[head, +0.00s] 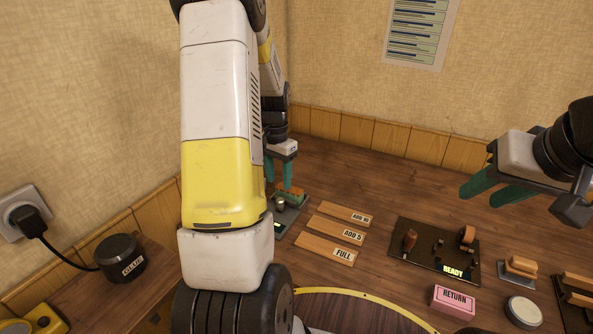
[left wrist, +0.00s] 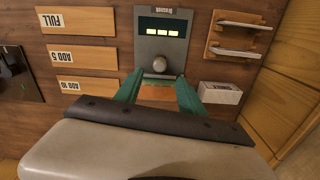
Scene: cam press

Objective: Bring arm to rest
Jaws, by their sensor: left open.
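My left arm, white and yellow, fills the left middle of the head view. Its gripper (head: 279,184) has green fingers pointing down over a grey-green device (head: 299,212) on the desk. In the left wrist view the fingers (left wrist: 158,92) are apart, on either side of an orange-brown wooden strip (left wrist: 157,92). The device (left wrist: 148,47) there has a lit display and a round knob (left wrist: 159,65) just beyond the fingertips. Whether the fingers touch anything cannot be told. My right gripper (head: 478,197) is above the desk at the right, fingers apart and empty.
Wooden plates marked ADD 10 (head: 346,214), ADD 5 (head: 334,231) and FULL (head: 326,249) lie beside the device. A dark board reading READY (head: 420,256), a pink RETURN block (head: 452,301) and a round tin (head: 524,312) lie right. A black GLUE pot (head: 121,258) stands left.

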